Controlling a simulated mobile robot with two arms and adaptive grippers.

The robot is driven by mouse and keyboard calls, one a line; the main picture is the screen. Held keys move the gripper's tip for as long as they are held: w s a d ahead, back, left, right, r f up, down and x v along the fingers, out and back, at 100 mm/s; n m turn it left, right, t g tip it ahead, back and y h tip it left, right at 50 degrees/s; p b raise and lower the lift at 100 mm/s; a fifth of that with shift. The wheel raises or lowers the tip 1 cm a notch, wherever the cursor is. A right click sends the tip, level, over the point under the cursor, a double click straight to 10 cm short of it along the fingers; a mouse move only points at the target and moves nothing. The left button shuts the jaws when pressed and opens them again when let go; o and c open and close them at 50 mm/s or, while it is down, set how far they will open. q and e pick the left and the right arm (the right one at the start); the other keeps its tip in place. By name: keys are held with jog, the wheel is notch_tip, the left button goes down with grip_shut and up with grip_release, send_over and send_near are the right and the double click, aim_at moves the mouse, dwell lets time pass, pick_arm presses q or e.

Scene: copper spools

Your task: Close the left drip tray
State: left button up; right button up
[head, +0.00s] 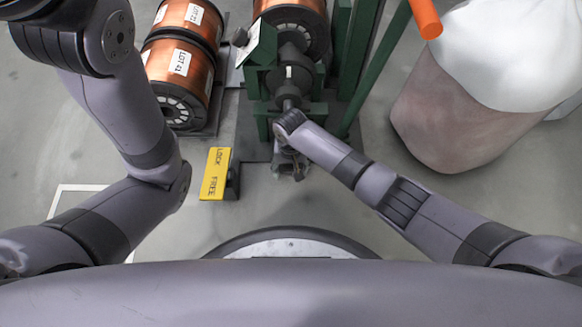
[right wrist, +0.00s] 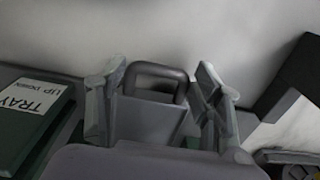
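My right gripper (head: 290,172) is low in front of the green machine in the head view, mostly hidden by its own wrist. In the right wrist view its two fingers (right wrist: 160,98) stand apart. A dark grey loop handle (right wrist: 156,69) shows between the fingers, nearer the left one; I cannot tell whether they touch. The handle may belong to the drip tray, whose body I cannot make out. A green box with a white plate (right wrist: 30,97) reading "TRAY UP DOWN" is to the left. My left arm leaves the head view at the top left, so its gripper is out of sight.
Copper spools (head: 181,70) stand at the upper left. The green machine frame (head: 356,55) holds another spool (head: 300,22). A yellow "LOCK FREE" block (head: 215,174) is left of my right gripper. A large sack (head: 450,120) stands at the right, near an orange bar (head: 425,15).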

jog(key=shift+d, duration=0.15)
jog(key=c, duration=1)
jog(key=shift+w+f+b, duration=0.1)
jog(key=shift+w+b, duration=0.35)
jog(key=shift+w, duration=1.55)
jog(key=shift+w+d, duration=0.15)
jog(key=shift+w, duration=0.1)
jog(key=o, duration=1.2)
jog(key=shift+o, duration=1.1)
